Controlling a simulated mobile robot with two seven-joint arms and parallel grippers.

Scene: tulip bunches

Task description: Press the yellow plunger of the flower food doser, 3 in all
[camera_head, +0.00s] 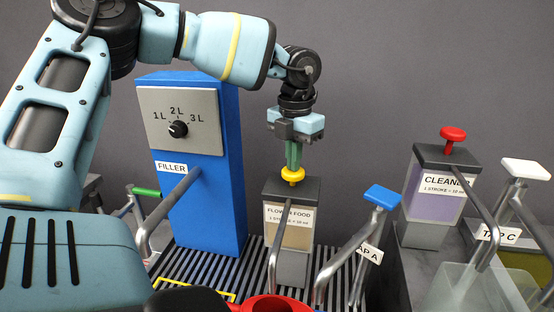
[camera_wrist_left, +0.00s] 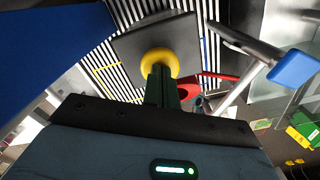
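The flower food doser (camera_head: 290,225) is a grey box with a cream labelled front and a dark top, standing at the middle. Its yellow plunger (camera_head: 292,175) sticks up from the top. My left gripper (camera_head: 293,165) points straight down over it, its green fingers together and empty. The fingertips are at the plunger's top and look to be touching it, though I cannot be sure of contact. In the left wrist view the yellow plunger (camera_wrist_left: 158,59) is a round knob just beyond the fingertips (camera_wrist_left: 161,72), partly hidden by them. My right gripper is not in view.
The blue filler (camera_head: 215,200) with a dial stands left of the doser. The blue-handled tap A (camera_head: 382,197) is close on the right. The cleaner doser (camera_head: 430,200) with a red plunger (camera_head: 452,135) and white-handled tap C (camera_head: 525,169) stand farther right. A red container (camera_head: 272,304) is in front.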

